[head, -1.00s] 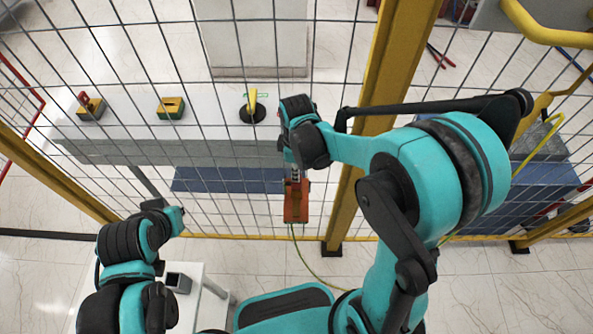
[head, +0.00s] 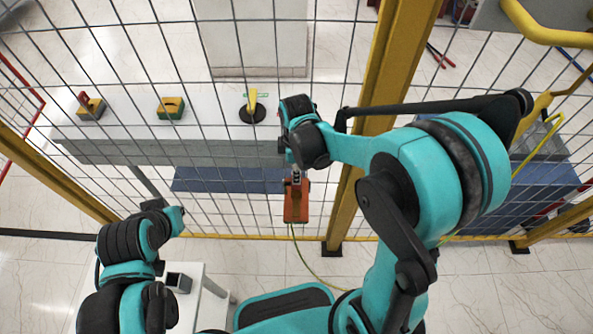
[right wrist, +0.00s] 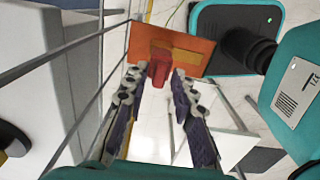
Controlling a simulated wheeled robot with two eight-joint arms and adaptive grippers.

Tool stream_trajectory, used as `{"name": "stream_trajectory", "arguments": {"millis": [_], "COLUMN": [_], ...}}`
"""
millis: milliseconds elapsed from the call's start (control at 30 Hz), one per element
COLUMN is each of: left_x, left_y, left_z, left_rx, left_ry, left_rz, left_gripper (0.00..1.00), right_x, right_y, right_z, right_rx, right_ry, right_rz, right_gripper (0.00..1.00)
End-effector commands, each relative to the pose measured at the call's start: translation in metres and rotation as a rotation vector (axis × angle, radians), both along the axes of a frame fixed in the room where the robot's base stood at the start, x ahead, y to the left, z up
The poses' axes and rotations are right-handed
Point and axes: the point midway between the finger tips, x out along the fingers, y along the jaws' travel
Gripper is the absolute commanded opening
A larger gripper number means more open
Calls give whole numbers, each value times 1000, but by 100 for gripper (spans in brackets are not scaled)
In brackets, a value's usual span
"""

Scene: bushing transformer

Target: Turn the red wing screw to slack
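The red wing screw (right wrist: 160,66) stands out from the face of an orange plate (right wrist: 190,50) in the right wrist view. In the head view the orange box (head: 296,208) hangs at the fence, below my right wrist; the screw itself is hard to make out there. My right gripper (right wrist: 160,78) is open, its two fingers apart with the screw between and just beyond their tips. I see a gap on both sides, and cannot tell whether either fingertip touches. My left arm is folded at lower left in the head view; its gripper does not show.
A wire mesh fence with yellow posts (head: 388,90) stands before me. A yellow-green cable (head: 310,265) hangs from the orange box.

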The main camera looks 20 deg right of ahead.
Motion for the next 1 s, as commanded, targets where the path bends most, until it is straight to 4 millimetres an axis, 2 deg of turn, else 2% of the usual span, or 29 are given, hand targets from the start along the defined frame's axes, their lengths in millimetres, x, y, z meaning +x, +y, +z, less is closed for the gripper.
{"name": "stream_trajectory", "arguments": {"millis": [267,400,567,800,1000], "left_x": [0,0,0,0,0], "left_y": [0,0,0,0,0], "left_z": [0,0,0,0,0], "left_rx": [0,0,0,0,0], "left_ry": [0,0,0,0,0], "left_rz": [0,0,0,0,0], "left_gripper": [0,0,0,0,0], "right_x": [0,0,0,0,0], "right_y": [0,0,0,0,0], "right_z": [0,8,37,88,114], "right_rx": [0,0,0,0,0], "right_ry": [0,0,0,0,0], "right_rz": [-1,-1,-1,0,0], "right_gripper": [34,34,34,34,34]}}
